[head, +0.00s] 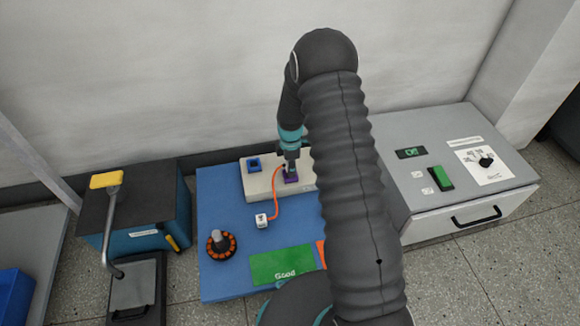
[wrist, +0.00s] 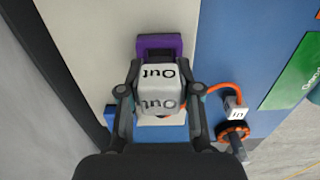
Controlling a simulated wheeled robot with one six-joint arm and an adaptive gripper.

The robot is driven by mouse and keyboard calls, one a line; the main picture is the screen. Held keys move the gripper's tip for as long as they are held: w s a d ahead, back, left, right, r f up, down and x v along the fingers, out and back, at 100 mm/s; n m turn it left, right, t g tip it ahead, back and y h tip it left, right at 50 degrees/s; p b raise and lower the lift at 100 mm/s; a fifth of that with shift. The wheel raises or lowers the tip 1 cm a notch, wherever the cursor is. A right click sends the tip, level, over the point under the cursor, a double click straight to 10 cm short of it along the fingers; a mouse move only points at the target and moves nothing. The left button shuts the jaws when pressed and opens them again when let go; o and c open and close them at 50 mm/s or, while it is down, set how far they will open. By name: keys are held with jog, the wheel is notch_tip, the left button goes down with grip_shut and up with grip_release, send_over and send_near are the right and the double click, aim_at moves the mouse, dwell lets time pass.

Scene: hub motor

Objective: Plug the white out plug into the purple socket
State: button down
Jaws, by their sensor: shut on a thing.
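The white plug marked "Out" (wrist: 157,84) is between my gripper's fingers (wrist: 158,92) in the wrist view. My gripper is shut on it. The purple socket (wrist: 158,43) shows just beyond the plug, and the plug hides its near part. I cannot tell whether the plug touches the socket or sits in it. In the head view my gripper (head: 290,166) is over the purple socket (head: 291,180), which sits on a cream block (head: 262,188). The plug itself is largely hidden there by my gripper.
A blue socket (head: 254,164) sits on the same block. A white plug marked "In" (wrist: 236,111), on an orange cable (head: 277,206), lies on the blue mat (head: 213,190). A motor with orange windings (head: 220,246) and a green "Good" area (head: 282,264) are nearer. Machines flank the mat.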

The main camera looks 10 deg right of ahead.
dwell(0.3)
jog(key=shift+f+b, duration=0.35)
jog(key=shift+f, duration=0.05)
jog(key=shift+f, duration=0.1)
jog(key=shift+f, duration=0.15)
jog(key=shift+f+b, duration=0.15)
jog(key=shift+b, duration=0.2)
dwell(0.6)
jog(key=c, duration=0.7)
grip_release()
jog(key=shift+f, duration=0.1)
notch_tip(320, 180, up, 12)
jog(key=shift+r, duration=0.1)
